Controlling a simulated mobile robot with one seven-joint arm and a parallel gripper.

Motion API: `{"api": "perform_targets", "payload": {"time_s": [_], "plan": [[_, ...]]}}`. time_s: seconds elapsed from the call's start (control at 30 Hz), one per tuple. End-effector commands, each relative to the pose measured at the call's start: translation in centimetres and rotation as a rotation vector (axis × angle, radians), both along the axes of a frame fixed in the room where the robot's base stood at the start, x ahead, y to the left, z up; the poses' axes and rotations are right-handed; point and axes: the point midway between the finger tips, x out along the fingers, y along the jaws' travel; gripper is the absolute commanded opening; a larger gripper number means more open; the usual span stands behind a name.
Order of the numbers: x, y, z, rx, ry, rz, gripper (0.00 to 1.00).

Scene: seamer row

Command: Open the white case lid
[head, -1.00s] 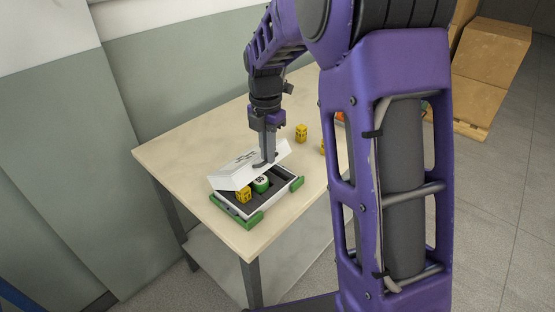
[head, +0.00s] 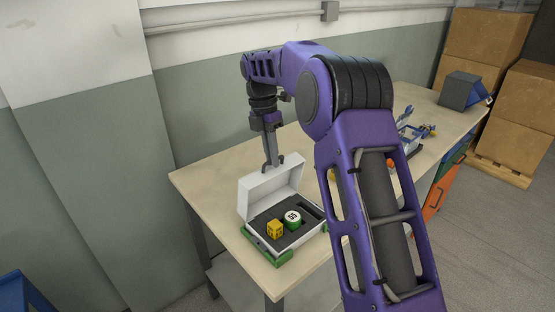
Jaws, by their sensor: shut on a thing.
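The white case (head: 287,243) sits on the wooden table between green corner blocks. Its white lid (head: 270,188) stands raised, close to upright, hinged at the back, with its inner face showing. My gripper (head: 272,164) points down at the lid's upper edge and is shut on it. The fingertips are partly hidden behind the lid edge.
The table (head: 205,182) runs back to the right, partly hidden by my arm. Blue and grey items (head: 415,130) and a dark bin (head: 462,90) stand farther along it. Cardboard boxes (head: 530,105) are stacked at the far right. The wall is close behind the table.

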Motion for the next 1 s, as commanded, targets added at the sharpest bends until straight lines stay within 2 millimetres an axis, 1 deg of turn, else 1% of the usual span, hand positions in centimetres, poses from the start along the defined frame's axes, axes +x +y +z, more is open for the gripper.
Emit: {"api": "perform_targets", "payload": {"time_s": [0.03, 0.53, 0.57, 0.6, 1.0], "plan": [[-0.08, 0.33, -0.68, 0.003, 0.012, 0.004, 0.0], [0.02, 0.46, -0.77, 0.002, 0.018, 0.004, 0.0], [0.02, 0.46, -0.78, 0.001, 0.017, 0.004, 0.17], [0.03, 0.44, -0.75, 0.001, 0.016, 0.004, 0.24], [0.18, 0.28, -0.32, -0.001, 0.008, 0.001, 0.25]]}}
